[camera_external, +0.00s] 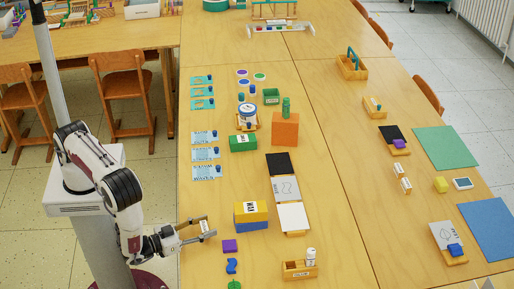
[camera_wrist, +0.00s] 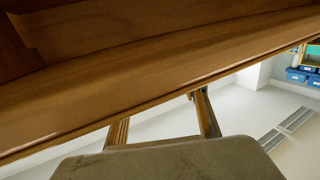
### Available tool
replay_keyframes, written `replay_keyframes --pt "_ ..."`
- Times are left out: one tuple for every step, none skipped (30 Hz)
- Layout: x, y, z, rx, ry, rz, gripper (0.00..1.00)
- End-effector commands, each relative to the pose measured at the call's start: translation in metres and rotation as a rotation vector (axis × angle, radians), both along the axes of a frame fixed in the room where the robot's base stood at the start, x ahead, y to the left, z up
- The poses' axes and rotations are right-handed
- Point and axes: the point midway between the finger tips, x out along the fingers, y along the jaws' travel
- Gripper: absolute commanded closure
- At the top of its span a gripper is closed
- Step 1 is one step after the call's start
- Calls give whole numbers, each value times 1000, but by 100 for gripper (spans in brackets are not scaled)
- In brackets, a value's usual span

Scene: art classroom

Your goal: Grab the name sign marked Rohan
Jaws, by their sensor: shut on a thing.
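My gripper (camera_external: 200,230) is at the left edge of the long table, just above the tabletop and beside the yellow and blue blocks. It is shut on a small name sign (camera_external: 207,229) with a pale face and wood colour. The lettering is too small to read, so I cannot tell whether it says Rohan. In the wrist view, a large brown wooden surface (camera_wrist: 130,85) crosses close to the camera; I cannot tell what it is. Two small wooden blocks with white labels (camera_external: 405,185) stand on the right table, their lettering also unreadable.
The yellow block (camera_external: 250,209) sits on a blue one to the right of my gripper. A purple block (camera_external: 230,246) lies just below right. A wooden holder (camera_external: 299,270) with a white bottle stands at the front. Chairs (camera_external: 125,92) are behind the arm.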

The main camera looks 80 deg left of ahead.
Motion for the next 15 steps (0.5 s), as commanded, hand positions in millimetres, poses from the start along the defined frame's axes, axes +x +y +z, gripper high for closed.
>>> replay_keyframes --pt "0 0 0 0 0 0 71" --pt "0 0 1 0 0 0 71" --pt "0 0 1 0 0 0 71" --pt "0 0 2 0 0 0 71" --pt "0 0 3 0 0 0 71" --pt "0 0 5 0 0 0 71" --pt "0 0 6 -1 0 0 71" --pt "0 0 7 -1 0 0 71" --pt "0 0 9 -1 0 0 71" --pt "0 0 11 -1 0 0 71" --pt "0 0 13 -1 0 0 71" --pt "0 0 16 -1 -1 0 71" --pt "0 0 19 -1 -1 0 71" --pt "0 0 22 -1 -1 0 71" --pt "0 0 25 -1 -1 0 71"
